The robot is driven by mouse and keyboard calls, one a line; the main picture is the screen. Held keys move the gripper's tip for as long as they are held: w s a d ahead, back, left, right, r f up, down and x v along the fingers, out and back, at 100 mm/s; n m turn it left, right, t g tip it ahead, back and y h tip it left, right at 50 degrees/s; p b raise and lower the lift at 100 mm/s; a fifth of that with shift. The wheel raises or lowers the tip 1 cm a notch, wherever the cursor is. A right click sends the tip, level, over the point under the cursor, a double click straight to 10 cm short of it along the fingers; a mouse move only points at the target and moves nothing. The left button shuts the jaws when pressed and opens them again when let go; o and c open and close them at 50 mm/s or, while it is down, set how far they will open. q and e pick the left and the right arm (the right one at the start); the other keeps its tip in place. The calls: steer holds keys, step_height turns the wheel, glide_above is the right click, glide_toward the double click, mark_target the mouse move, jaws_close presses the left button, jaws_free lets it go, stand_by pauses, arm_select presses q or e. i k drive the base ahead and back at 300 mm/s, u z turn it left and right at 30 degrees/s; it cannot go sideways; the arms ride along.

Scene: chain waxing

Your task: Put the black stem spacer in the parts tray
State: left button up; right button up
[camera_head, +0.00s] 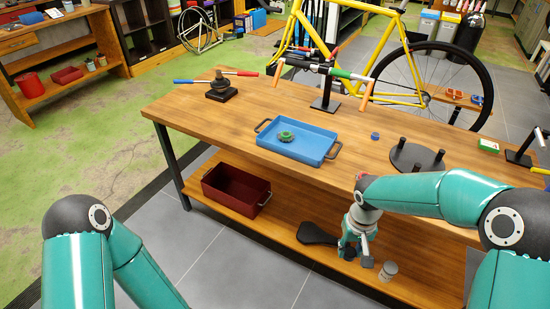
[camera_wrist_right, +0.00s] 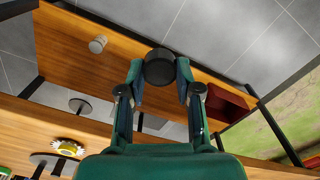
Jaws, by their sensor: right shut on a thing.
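My right gripper (camera_head: 356,247) hangs in front of the workbench's front edge, over the lower shelf. In the right wrist view the gripper (camera_wrist_right: 160,78) is shut on the black stem spacer (camera_wrist_right: 160,66), a dark round piece between the fingertips. In the head view I cannot make the spacer out. The parts tray, a blue tray (camera_head: 312,155) with dark handles, stands on the bench top, up and left of my right gripper. A green-and-dark round part (camera_head: 286,136) lies in it. My left gripper is out of view; only its arm shows at lower left.
A dark red bin (camera_head: 236,190), a black saddle (camera_head: 318,234) and a small jar (camera_head: 388,270) are on the lower shelf. A black round stand with posts (camera_head: 417,158) and a small blue ring (camera_head: 375,135) are right of the tray.

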mark_target(308, 146)
steer(key=u, duration=0.3)
steer(key=k, duration=0.7)
steer(key=u, duration=0.45)
steer(key=i, duration=1.5)
steer(key=z, duration=0.65)
